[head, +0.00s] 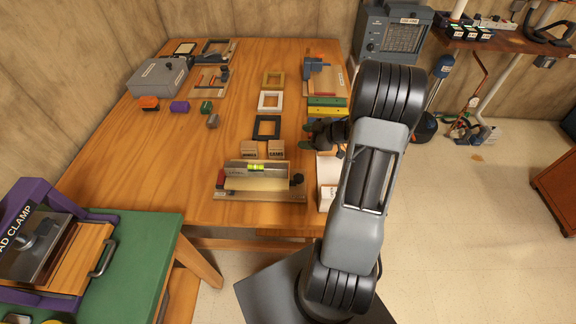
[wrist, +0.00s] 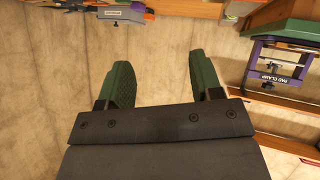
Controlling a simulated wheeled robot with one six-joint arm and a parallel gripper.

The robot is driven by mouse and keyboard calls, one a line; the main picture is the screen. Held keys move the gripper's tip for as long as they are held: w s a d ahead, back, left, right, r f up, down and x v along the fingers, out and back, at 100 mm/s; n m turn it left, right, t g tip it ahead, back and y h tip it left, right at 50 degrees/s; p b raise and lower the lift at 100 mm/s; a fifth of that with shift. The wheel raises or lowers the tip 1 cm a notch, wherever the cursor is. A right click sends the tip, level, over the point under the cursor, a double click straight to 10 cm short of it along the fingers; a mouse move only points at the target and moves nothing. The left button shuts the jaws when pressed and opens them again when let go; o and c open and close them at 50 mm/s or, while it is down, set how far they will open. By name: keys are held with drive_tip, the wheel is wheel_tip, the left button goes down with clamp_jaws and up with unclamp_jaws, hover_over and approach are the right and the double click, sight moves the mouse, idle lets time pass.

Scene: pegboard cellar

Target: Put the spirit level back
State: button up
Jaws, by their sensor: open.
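The spirit level (head: 256,168) is a grey bar with a yellow-green vial. It lies across the top of a pale wooden block fixture (head: 256,183) at the near edge of the wooden table. My gripper (head: 310,132) is above the table's right part, beyond and to the right of the level, and partly hidden by my arm. In the wrist view my gripper (wrist: 160,62) shows two green fingers wide apart with nothing between them. The level is not recognisable in the wrist view. I cannot tell which place is the level's own.
Two small wooden blocks (head: 263,149) stand just beyond the level. Square frames (head: 270,101) lie in a row behind them. A purple pad clamp (head: 35,215) stands on the green bench. The table's left middle is clear.

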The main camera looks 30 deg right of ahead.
drive_tip(key=w+a+r+m+t+h, duration=0.25)
drive_tip(key=w+r+h, duration=0.3)
drive_tip(key=r, duration=0.35)
drive_tip(key=s+a+r+m+g+h, duration=0.2)
drive_tip(key=s+a+r+m, duration=0.1)
drive_tip(key=s, duration=0.2)
drive_tip(key=s+a+r+m+g+h, duration=0.2)
drive_tip(key=s+a+r+m+h, duration=0.1)
drive_tip(key=s, duration=0.3)
drive_tip(key=shift+s+a+m, duration=0.15)
drive_tip(key=shift+a+m, duration=0.5)
drive_tip(key=shift+m, duration=0.1)
drive_tip(key=shift+o, duration=0.8)
drive_tip(key=s+a+f+g+y+p, duration=0.1)
drive_tip(key=s+a+g, duration=0.4)
drive_tip(key=s+a, duration=0.5)
drive_tip(key=shift+s+f+m+y, duration=0.3)
drive_tip(key=shift+s+f+y, duration=0.25)
drive_tip(key=shift+s+y, duration=0.5)
drive_tip(key=n+g+h+p, duration=0.3)
drive_tip(key=n+h+p, duration=0.3)
drive_tip(key=n, duration=0.5)
approach(254, 168)
drive_tip(key=shift+y, duration=0.6)
drive_tip(key=d+f+p, duration=0.2)
drive_tip(key=d+f, duration=0.1)
drive_tip(key=shift+f, duration=0.2)
drive_tip(key=shift+p+x, duration=0.9)
drive_tip(key=shift+x, duration=2.3)
drive_tip(key=shift+a, duration=0.15)
